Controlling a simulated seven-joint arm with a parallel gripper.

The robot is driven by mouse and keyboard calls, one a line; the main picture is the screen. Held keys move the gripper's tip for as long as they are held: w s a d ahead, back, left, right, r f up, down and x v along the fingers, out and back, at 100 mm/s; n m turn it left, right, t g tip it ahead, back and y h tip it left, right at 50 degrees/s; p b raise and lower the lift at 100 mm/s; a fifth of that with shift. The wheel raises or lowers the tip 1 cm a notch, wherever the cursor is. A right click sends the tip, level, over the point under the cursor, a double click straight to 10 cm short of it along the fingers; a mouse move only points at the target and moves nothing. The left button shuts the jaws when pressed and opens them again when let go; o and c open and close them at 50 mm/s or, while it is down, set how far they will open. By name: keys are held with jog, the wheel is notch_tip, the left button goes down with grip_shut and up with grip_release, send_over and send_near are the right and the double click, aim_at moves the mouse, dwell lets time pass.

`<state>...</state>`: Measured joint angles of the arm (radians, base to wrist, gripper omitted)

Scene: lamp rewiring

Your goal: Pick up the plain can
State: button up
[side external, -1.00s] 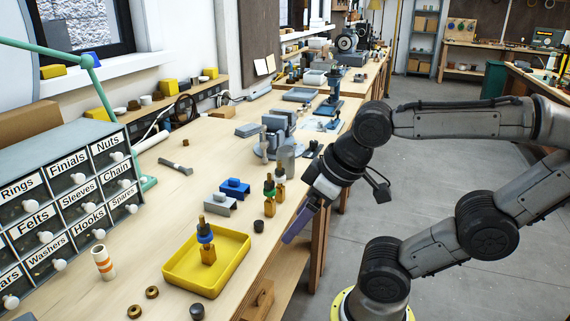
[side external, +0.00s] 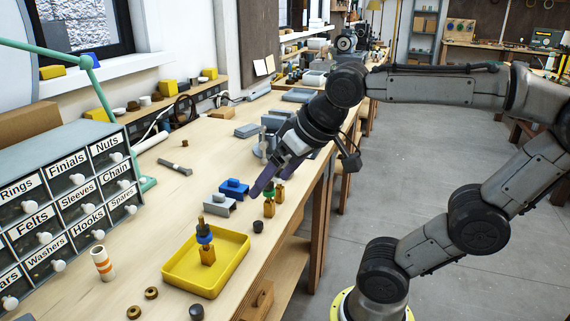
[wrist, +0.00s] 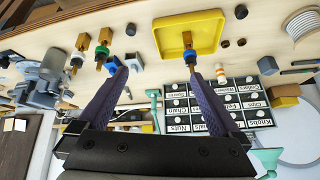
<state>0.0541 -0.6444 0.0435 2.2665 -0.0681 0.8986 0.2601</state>
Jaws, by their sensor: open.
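I cannot tell for sure which thing is the plain can. A third brass piece with a blue collar (side external: 207,250) stands in the yellow tray (side external: 181,283). A white cylinder with orange bands (side external: 103,264) stands left of the tray. My gripper (side external: 262,184) is open, its purple fingers pointing down left, above and just behind the brass pair. In the wrist view the space between the fingertips (wrist: 155,70) is empty.
A grey bracket with a blue block (side external: 234,188) lies left of the brass pair. A small black cap (side external: 258,227) is near the bench edge. Labelled drawers (side external: 65,185) fill the left side. The bench between drawers and tray is mostly clear.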

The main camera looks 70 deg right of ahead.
jog(key=w+d+r+m+h, duration=0.2)
jog(key=w+d+r+m, duration=0.1)
jog(key=w+d, duration=0.35)
jog(key=m+g+h, duration=0.1)
jog(key=m+g, duration=0.4)
jog(key=m, duration=0.2)
send_over(285, 165)
notch_tip(285, 165, down, 9)
jog(key=x, duration=1.3)
jog(key=shift+s+a+f, duration=0.15)
jog(key=shift+a+f, duration=0.05)
jog(key=shift+f, duration=0.2)
jog(key=shift+c, duration=0.2)
jog(key=shift+r, duration=0.1)
jog(key=c, duration=1.5)
jog(key=shift+o, duration=0.2)
